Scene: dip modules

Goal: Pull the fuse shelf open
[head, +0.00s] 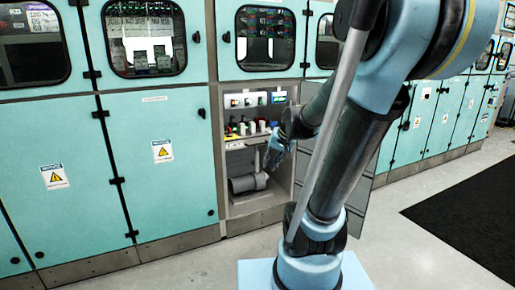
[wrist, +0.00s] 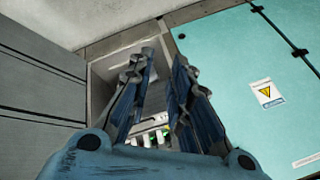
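An open cabinet bay (head: 214,150) stands in the middle of the head view. Inside it, a shelf with small red, green, white and dark parts, which looks like the fuse shelf (head: 247,137), sits about mid-height. In the wrist view, small white and green parts (wrist: 150,138) show low between the fingers; the shelf's front edge is not clear there. My gripper (head: 275,153) is at the right side of the bay opening, in front of the shelf's right end. In the wrist view its two blue fingers (wrist: 165,75) are apart with nothing between them. Contact cannot be told.
A grey cylinder (head: 248,183) lies in the lower bay. An open grey door (head: 350,185) stands to the right, partly behind my arm; a grey panel (wrist: 40,85) borders the bay in the wrist view. Closed teal doors (head: 160,150) flank the bay. The floor (head: 190,272) in front is clear.

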